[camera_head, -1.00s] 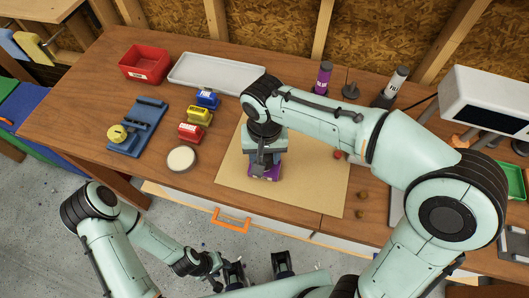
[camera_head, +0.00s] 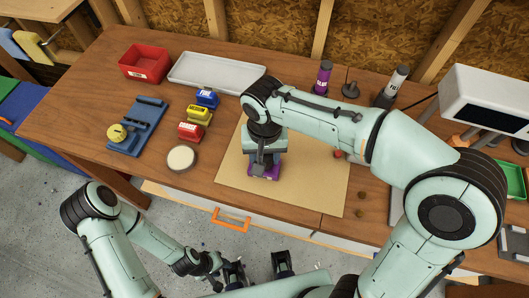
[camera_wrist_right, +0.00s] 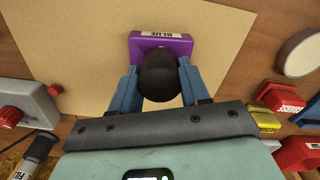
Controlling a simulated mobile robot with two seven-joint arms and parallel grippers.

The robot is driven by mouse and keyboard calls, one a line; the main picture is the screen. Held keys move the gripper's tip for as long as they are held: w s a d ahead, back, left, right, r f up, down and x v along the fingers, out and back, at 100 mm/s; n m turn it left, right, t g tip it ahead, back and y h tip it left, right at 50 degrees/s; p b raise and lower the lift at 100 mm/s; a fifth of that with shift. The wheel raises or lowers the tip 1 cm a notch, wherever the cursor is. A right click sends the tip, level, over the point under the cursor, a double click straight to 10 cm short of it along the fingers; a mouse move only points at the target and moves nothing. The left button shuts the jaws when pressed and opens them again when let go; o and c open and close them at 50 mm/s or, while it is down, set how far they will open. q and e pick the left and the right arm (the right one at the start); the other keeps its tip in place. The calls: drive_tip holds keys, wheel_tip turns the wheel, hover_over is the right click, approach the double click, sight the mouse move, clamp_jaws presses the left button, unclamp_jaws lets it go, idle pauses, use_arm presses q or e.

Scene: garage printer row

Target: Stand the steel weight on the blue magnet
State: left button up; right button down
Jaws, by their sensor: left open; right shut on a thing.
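My right gripper (camera_wrist_right: 159,84) is shut on a dark, round-topped thing (camera_wrist_right: 160,74), which looks like the steel weight. It is held over a purple block (camera_wrist_right: 178,42) labelled BLUE, which lies on the tan mat. In the head view the purple block (camera_head: 264,172) shows just below my right gripper (camera_head: 264,158), which hides the held thing. I cannot tell whether the held thing touches the block. A plainly blue block (camera_head: 207,98) stands further back left. My left gripper (camera_head: 258,268) is open and empty in front of the bench, near the bottom edge.
The tan mat (camera_head: 232,180) is mostly clear. To its left are yellow (camera_head: 199,115) and red (camera_head: 191,132) blocks, a round pale-topped disc (camera_head: 181,158) and a blue fixture (camera_head: 145,120). A red bin (camera_head: 144,75) and grey tray (camera_head: 180,76) stand behind. Bottles (camera_head: 323,76) stand at the back right.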

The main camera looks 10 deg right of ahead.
use_arm(q)
drive_tip(key=shift+s+f, duration=0.1)
drive_tip(key=shift+f, duration=0.15)
use_arm(e)
drive_tip(key=shift+f, duration=0.35)
unclamp_jaws()
idle(0.3)
drive_tip(key=shift+r, duration=0.1)
use_arm(q)
drive_tip(key=r+p, duration=0.1)
drive_tip(key=w+r+p, duration=0.1)
drive_tip(key=shift+w+r, duration=0.15)
drive_tip(key=shift+r, duration=0.25)
use_arm(e)
wheel_tip(320, 180, up, 13)
idle(0.6)
